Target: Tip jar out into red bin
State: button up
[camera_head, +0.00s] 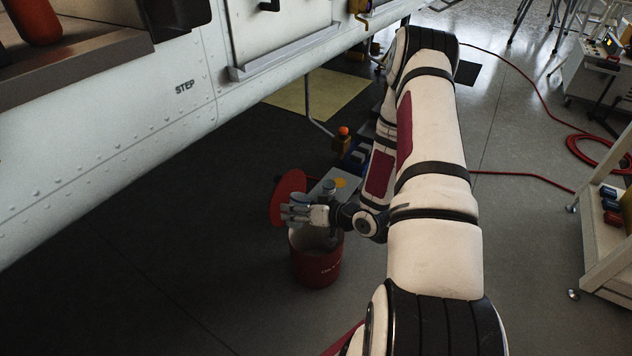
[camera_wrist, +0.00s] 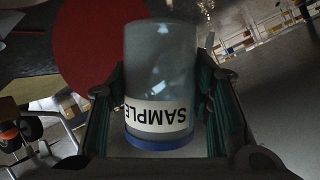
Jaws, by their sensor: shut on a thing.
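In the wrist view a cloudy, see-through jar (camera_wrist: 162,72) with a white SAMPLE label and a blue band at one end sits between my fingers. The label reads upside down there. My gripper (camera_head: 298,212) is shut on the jar, above the mouth of the red bin (camera_head: 317,264). The bin stands on the floor with its round red lid (camera_head: 287,197) swung up behind the gripper; the lid also shows in the wrist view (camera_wrist: 98,45). In the head view the jar is hard to separate from my fingers. Its contents and the bin's inside are not clear.
The white helicopter side (camera_head: 130,110) overhangs the left. A grey case (camera_head: 343,180) and a small orange-topped item (camera_head: 343,138) are close behind the bin. A cart (camera_head: 608,225) stands at right, and a red hose (camera_head: 520,178) crosses the floor. The floor left of the bin is clear.

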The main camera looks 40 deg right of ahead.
aim_at(293, 194)
jog(key=shift+w+d+r+m+g+y+p, duration=0.15)
jog(key=shift+d+r+m+y+p, duration=0.15)
jog(key=shift+d+p, duration=0.1)
jog(key=shift+w+d+r+m+g+y+p, duration=0.1)
jog(key=shift+d+r+m+g+y+p, duration=0.1)
jog(key=shift+d+m+p, duration=0.15)
jog(key=shift+d+r+m+y+p, duration=0.1)
jog(key=shift+r+m+y+p, duration=0.3)
jog(key=shift+m+y+p, duration=0.2)
jog(key=shift+r+m+y, duration=0.35)
jog(key=shift+m+y, duration=0.05)
jog(key=shift+m, duration=0.15)
jog(key=shift+w+r+m+y, duration=0.1)
jog(key=shift+r+m+y, duration=0.65)
jog(key=shift+m, duration=0.25)
jog(key=shift+d, duration=0.3)
jog(key=shift+w+d+r+m+y, duration=0.15)
jog(key=shift+m+y, duration=0.15)
jog(key=shift+y, duration=0.05)
jog(key=shift+w+d+r+m, duration=0.15)
jog(key=shift+d+r+m, duration=0.05)
jog(key=shift+d+m, duration=0.25)
jog(key=shift+d+r+m+y, duration=0.1)
jog(key=shift+r+m+y, duration=0.15)
jog(key=shift+y, duration=0.15)
